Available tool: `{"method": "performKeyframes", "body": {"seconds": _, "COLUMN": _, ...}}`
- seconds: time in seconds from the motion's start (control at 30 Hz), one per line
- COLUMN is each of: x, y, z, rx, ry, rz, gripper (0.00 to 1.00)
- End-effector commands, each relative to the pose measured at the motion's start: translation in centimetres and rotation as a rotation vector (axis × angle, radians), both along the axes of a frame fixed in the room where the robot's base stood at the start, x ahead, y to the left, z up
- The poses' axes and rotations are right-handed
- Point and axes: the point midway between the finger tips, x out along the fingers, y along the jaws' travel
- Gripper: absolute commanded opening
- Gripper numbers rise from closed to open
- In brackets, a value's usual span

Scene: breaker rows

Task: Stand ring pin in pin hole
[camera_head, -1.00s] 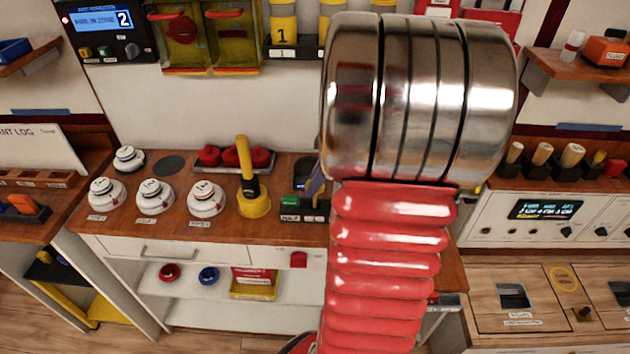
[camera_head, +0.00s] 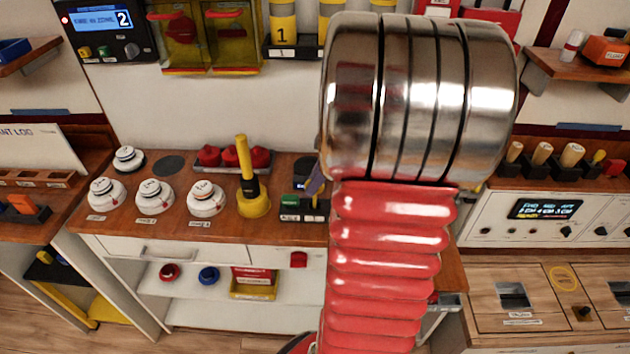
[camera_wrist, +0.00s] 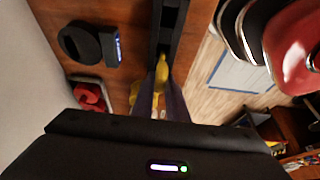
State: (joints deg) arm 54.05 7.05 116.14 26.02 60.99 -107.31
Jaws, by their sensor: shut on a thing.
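In the wrist view, the two bluish-purple fingers of my gripper (camera_wrist: 162,92) are closed around a small yellow piece, which looks like the ring pin (camera_wrist: 162,68). Its ring and full length are not clear. Its tip is close to a dark slotted strip (camera_wrist: 168,28); I cannot tell whether they touch. In the head view, only a purple edge of my gripper (camera_head: 316,181) shows beside my arm, over the back right of the bench. I cannot make out the pin hole in either view.
The wooden bench (camera_head: 120,222) holds white detectors (camera_head: 155,196), a yellow base with an upright handle (camera_head: 253,200), red pieces in a tray (camera_head: 261,158) and a black block with a green part (camera_head: 290,202). My arm hides the bench's right part.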

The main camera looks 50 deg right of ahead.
Motion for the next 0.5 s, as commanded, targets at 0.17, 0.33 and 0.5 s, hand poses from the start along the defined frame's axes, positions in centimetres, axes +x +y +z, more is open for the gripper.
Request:
{"method": "performKeyframes", "body": {"seconds": 0.17, "x": 0.00, "y": -0.03, "z": 0.00, "rx": 0.000, "ry": 0.000, "rz": 0.000, "gripper": 0.00}}
{"method": "performKeyframes", "body": {"seconds": 0.33, "x": -0.01, "y": -0.02, "z": -0.07, "rx": 0.000, "ry": 0.000, "rz": 0.000, "gripper": 0.00}}
{"method": "performKeyframes", "body": {"seconds": 0.5, "x": -0.01, "y": -0.02, "z": -0.35, "rx": 0.001, "ry": 0.001, "rz": 0.000, "gripper": 0.00}}
